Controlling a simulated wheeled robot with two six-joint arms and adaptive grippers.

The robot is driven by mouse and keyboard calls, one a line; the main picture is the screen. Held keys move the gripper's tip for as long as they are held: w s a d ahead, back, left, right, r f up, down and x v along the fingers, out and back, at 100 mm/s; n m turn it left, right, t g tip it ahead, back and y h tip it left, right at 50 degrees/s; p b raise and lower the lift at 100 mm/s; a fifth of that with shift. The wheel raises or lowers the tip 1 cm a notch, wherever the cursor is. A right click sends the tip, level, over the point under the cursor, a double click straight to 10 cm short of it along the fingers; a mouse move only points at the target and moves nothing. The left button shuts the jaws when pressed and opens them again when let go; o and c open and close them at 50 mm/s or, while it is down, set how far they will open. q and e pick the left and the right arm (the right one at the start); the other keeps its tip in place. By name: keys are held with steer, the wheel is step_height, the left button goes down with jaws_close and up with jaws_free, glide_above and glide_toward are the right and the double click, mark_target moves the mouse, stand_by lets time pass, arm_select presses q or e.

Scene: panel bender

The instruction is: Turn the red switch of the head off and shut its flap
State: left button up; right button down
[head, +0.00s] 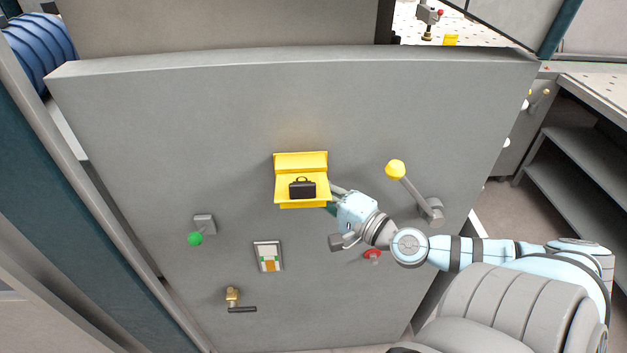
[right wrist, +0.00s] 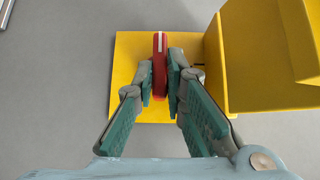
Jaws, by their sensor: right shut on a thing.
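The red switch (right wrist: 160,65) is a narrow red handle with a white stripe, on a yellow plate (right wrist: 128,60) in the right wrist view. My right gripper (right wrist: 164,75) is shut on it, one finger on each side. The yellow flap (right wrist: 255,60) stands open beside the plate. The switch is hidden there. My left gripper is not in view.
On the grey panel (head: 180,110) are a yellow-knobbed lever (head: 396,169), a green-knobbed lever (head: 195,239), a red knob (head: 372,255) below my right arm, a small plate (head: 268,256) and a brass valve (head: 233,296). Shelves (head: 580,150) stand at the right.

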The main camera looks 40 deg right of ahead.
steer(key=c, duration=1.7)
jaws_free()
steer(key=shift+w+r, duration=0.1)
steer(key=shift+r, duration=0.15)
steer(key=shift+o, duration=0.3)
steer(key=shift+w+a+f, duration=0.1)
steer(key=shift+w+f, duration=0.1)
steer(key=shift+f, duration=0.1)
